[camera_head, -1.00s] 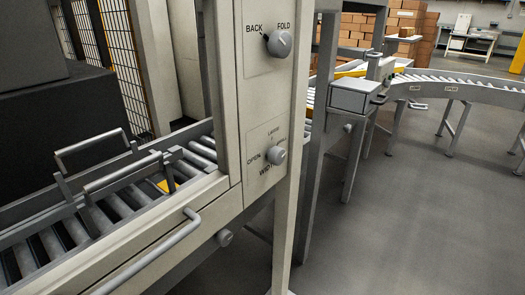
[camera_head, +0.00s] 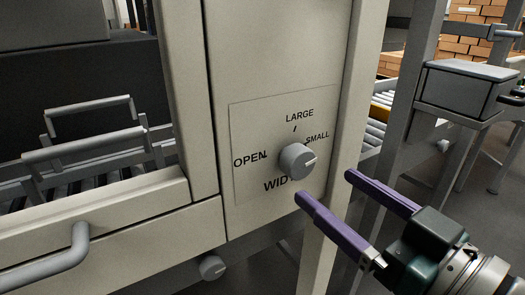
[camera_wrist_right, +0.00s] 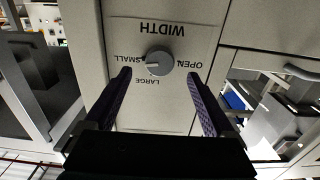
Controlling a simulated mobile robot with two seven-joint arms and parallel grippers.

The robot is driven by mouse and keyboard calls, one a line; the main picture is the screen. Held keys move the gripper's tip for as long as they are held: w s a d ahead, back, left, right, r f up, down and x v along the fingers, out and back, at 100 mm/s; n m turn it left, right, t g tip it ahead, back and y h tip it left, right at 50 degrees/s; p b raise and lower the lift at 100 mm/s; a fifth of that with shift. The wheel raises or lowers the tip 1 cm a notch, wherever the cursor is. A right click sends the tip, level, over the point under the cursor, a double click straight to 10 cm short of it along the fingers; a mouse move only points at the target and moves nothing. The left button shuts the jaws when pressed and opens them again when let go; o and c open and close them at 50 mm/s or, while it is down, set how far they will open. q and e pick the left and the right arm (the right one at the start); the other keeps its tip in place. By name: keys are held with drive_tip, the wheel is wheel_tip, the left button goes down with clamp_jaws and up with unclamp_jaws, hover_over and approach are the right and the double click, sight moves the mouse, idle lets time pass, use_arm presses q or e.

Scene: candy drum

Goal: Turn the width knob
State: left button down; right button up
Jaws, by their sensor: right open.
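The width knob (camera_head: 296,161) is a round grey knob on a pale label plate marked OPEN, LARGE, SMALL and WIDTH, on the cream machine panel. Its light pointer line is turned toward SMALL. The knob also shows in the right wrist view (camera_wrist_right: 159,63), between and just ahead of the fingers. My right gripper (camera_head: 325,185) has purple fingers spread apart, just right of and below the knob in the head view. It is open and empty, and no contact with the knob shows. My left gripper is not in view.
A cream post (camera_head: 353,105) stands right of the label plate, close to my right gripper. A grey handle (camera_head: 60,258) and a small lower knob (camera_head: 212,267) are at lower left. A grey box (camera_head: 466,88) stands on a frame at right.

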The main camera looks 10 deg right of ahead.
sight(303, 168)
drive_tip(key=x, duration=0.6)
drive_tip(key=shift+w+a+b, duration=0.1)
drive_tip(key=shift+w+b, duration=0.15)
drive_tip(key=shift+b, duration=0.05)
drive_tip(key=c, duration=1.4)
